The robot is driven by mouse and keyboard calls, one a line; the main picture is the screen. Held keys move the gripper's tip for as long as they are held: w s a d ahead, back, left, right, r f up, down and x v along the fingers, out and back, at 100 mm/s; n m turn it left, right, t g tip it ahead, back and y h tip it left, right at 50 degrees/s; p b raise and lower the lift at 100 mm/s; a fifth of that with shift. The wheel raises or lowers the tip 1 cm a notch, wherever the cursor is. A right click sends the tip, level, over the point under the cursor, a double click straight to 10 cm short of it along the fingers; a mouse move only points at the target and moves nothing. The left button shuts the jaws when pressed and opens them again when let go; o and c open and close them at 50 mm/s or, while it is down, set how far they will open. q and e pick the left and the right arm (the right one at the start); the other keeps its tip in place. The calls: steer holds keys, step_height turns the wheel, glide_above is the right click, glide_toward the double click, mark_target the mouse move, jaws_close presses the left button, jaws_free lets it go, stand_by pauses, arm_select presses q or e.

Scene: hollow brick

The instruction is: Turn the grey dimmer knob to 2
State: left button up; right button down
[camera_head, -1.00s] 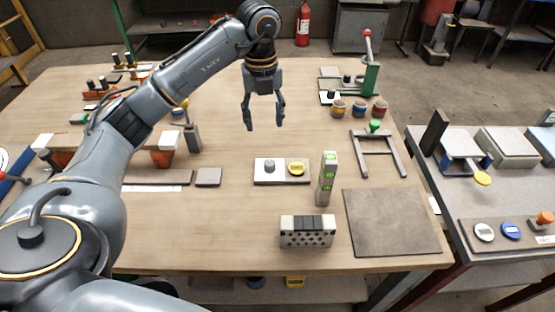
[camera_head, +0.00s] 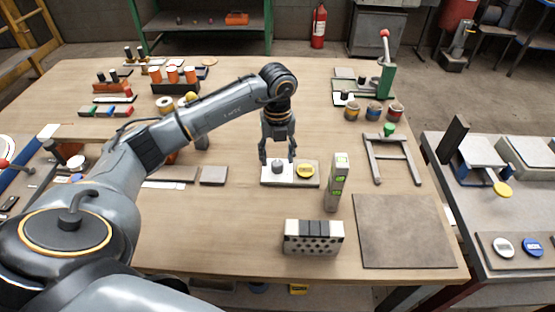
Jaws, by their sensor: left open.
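The grey dimmer knob (camera_head: 277,166) stands on a white plate (camera_head: 277,180) at the left half of a small panel. A round yellow dial (camera_head: 306,171) is on the panel's right half. My left gripper (camera_head: 278,157) is open and points down just above the knob, with one finger to each side of it. I cannot tell whether the fingers touch the knob. No number is readable at this size. My right gripper does not show.
A spirit level (camera_head: 337,182) stands upright just right of the panel. A hollow brick (camera_head: 313,237) lies in front, with a brown mat (camera_head: 403,230) to its right. A grey frame (camera_head: 387,160) stands farther right.

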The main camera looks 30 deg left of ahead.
arm_select(q)
steer(key=shift+f, duration=1.2)
jaws_close()
steer(key=shift+m, duration=0.3)
steer(key=m+b, duration=0.2)
steer(key=m, duration=0.3)
steer(key=m+b, duration=0.2)
steer(key=m, duration=0.4)
